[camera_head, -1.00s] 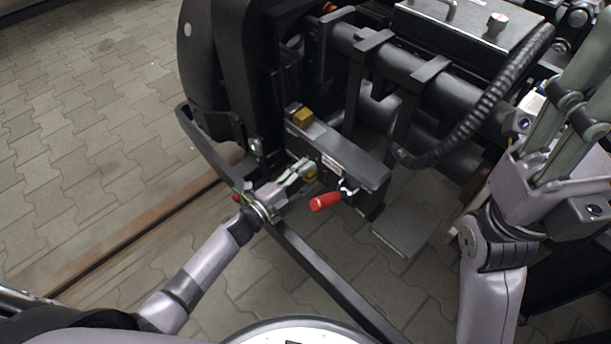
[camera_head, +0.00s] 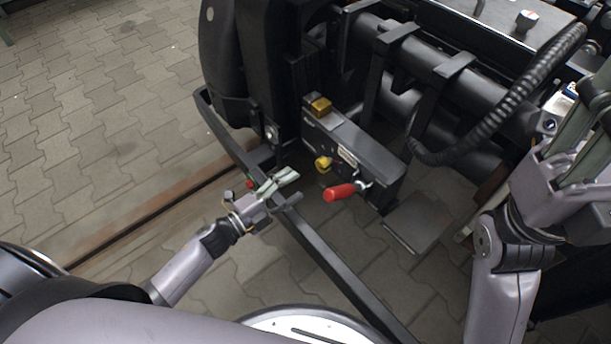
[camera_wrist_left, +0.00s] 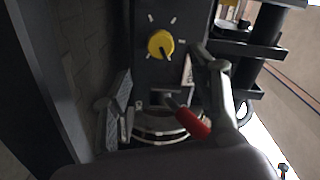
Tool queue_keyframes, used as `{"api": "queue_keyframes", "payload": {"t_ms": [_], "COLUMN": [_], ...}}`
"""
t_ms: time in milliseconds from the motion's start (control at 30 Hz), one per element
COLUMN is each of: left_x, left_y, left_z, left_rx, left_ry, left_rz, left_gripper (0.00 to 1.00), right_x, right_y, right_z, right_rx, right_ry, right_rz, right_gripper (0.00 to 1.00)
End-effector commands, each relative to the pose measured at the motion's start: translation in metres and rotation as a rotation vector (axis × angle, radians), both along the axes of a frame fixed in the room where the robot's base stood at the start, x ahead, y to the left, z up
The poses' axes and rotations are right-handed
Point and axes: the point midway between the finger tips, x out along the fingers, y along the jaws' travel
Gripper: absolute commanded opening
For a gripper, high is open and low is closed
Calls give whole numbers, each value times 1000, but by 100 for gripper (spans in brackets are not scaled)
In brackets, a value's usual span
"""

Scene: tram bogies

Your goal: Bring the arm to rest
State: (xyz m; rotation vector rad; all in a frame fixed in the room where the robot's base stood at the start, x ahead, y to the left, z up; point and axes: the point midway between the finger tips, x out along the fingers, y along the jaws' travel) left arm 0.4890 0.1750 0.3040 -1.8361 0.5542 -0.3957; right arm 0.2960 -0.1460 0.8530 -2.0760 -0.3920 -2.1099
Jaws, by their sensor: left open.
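My left gripper (camera_head: 281,184) is open and empty in the head view. It hangs just left of a dark control box (camera_head: 352,142), apart from its yellow knob (camera_head: 323,164) and red-handled lever (camera_head: 339,192). In the left wrist view the yellow knob (camera_wrist_left: 160,43) and red handle (camera_wrist_left: 193,123) appear ahead, with the fingers of my left gripper (camera_wrist_left: 165,100) spread to either side. My right gripper (camera_head: 590,150) is large at the right edge of the head view, partly cut off; its jaw state is unclear.
A black frame bar (camera_head: 330,268) runs diagonally below my left gripper. A black wheel housing (camera_head: 240,60) stands behind it, and a ribbed hose (camera_head: 500,105) curves at the right. Paved floor (camera_head: 90,110) at the left is clear, apart from a rail (camera_head: 160,215).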

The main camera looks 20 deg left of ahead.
Motion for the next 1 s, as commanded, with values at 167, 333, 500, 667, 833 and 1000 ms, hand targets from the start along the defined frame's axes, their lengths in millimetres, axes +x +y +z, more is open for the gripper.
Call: {"api": "queue_keyframes", "payload": {"t_ms": [167,333,500,667,833,1000], "left_x": [-14,-16,-16,-16,-16,-21], "left_y": [9,11,11,11,6,-26], "left_z": [0,0,0,0,8,75], "left_rx": [0,0,-1,-1,-20,-195], "left_ry": [0,-1,-1,-1,-8,-73], "left_rz": [0,0,0,0,-6,-52], "left_gripper": [54,54,54,54,54,54], "right_x": [0,0,0,0,0,3], "right_y": [0,0,0,0,0,-1], "right_z": [0,0,0,0,0,-1], "right_rx": [-1,-1,-1,-1,0,1], "right_ry": [-1,-1,-1,-1,3,34], "right_rz": [0,0,0,0,0,2], "right_gripper": [40,40,40,40,40,40]}}
